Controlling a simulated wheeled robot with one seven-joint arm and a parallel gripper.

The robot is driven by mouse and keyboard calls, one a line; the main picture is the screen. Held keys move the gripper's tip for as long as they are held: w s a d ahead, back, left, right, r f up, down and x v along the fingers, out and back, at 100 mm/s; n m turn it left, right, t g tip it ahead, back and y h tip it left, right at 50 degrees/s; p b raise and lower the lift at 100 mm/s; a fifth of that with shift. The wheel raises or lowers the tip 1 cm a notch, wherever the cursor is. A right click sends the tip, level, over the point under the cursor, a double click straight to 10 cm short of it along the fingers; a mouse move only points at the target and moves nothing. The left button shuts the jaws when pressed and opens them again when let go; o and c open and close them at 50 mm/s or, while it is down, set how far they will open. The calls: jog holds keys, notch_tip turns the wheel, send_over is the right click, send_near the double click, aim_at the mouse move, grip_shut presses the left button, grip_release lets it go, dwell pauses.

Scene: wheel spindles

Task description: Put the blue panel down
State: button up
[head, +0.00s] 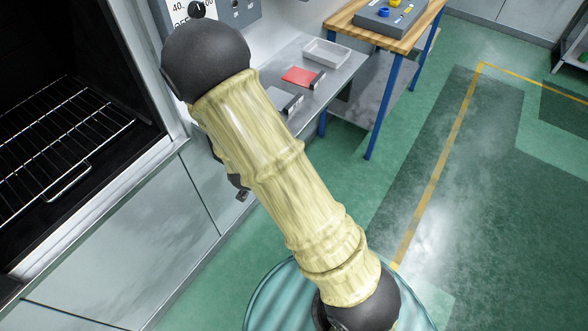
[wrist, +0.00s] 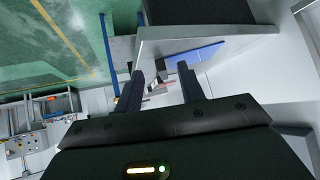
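In the head view an open oven with a wire rack (head: 62,150) stands at left. A steel bench holds a red panel (head: 298,76), a grey panel (head: 283,98) and a white tray (head: 327,53). A wooden table (head: 345,20) carries a button box (head: 385,15). Green floor is clear at right.

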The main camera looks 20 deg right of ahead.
jog(key=s+d+r+n+g+y, duration=0.2)
jog(key=s+r+n+g, duration=0.1)
jog(key=s+r, duration=0.3)
jog(key=s+d+r+n+g+y, duration=0.1)
jog(key=s+d+r+n+g, duration=0.1)
jog(key=s+r, duration=0.4)
jog(key=s+n+g, duration=0.1)
jog(key=s, duration=0.3)
jog(key=shift+s+d+r+y, duration=0.15)
jog(key=shift+r+y, duration=0.05)
jog(key=shift+y, duration=0.2)
jog(key=shift+c, duration=0.3)
